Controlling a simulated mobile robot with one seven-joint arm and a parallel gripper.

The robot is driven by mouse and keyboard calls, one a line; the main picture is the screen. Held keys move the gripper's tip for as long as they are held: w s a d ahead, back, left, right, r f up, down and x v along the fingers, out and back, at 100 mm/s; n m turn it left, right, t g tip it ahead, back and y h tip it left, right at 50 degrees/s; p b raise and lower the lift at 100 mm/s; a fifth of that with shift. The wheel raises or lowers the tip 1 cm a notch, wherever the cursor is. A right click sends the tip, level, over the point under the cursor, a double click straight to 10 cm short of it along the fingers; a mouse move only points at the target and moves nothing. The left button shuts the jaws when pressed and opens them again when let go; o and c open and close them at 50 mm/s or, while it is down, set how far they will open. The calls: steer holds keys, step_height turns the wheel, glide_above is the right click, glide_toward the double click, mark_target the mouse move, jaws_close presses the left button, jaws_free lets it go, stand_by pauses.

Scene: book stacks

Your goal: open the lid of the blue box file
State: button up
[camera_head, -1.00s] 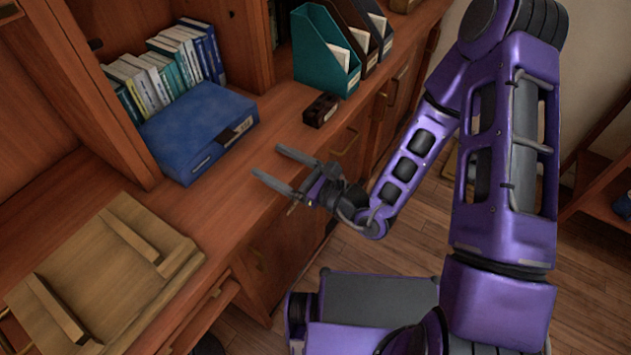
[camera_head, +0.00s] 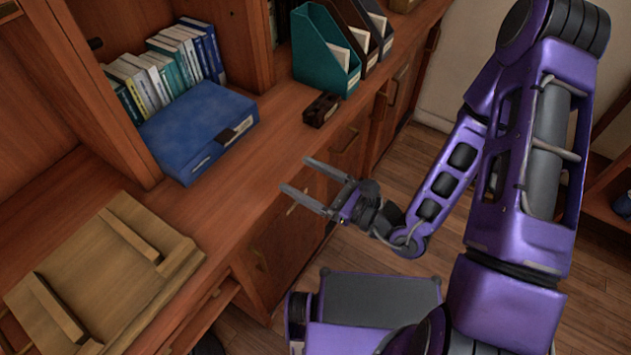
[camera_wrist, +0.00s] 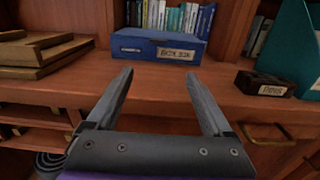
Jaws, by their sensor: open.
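The blue box file (camera_head: 200,130) lies flat on the wooden counter at the front of the shelf bay, its lid shut. A dark clasp or tab shows on its lid near the right edge in the head view. My gripper (camera_head: 297,176) is open and empty, in front of the counter edge and apart from the box file. In the wrist view its two fingers (camera_wrist: 160,90) point towards the box file with clear space between.
Upright books (camera_head: 170,70) stand behind the box file. A small dark labelled block (camera_head: 321,109) and a teal magazine holder (camera_head: 325,55) stand to its right. A wooden board with raised strips (camera_head: 105,270) lies at the left front. The counter before the box file is bare.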

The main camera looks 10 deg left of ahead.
steer(key=shift+p+v, duration=0.55)
steer(key=shift+v, duration=0.75)
steer(key=shift+d, duration=0.15)
steer(key=p+v, duration=0.1)
steer(key=v, duration=1.6)
steer(key=shift+s+p, duration=0.15)
steer(key=shift+p, duration=0.25)
steer(key=b+x, duration=0.1)
steer(key=x, duration=1.1)
steer(key=b+x, duration=0.1)
steer(key=x, duration=1.2)
steer(key=r+b+x, duration=0.1)
steer(key=b+x, duration=0.1)
steer(key=x, duration=1.1)
steer(key=shift+a, duration=0.3)
steer(key=shift+c, duration=0.2)
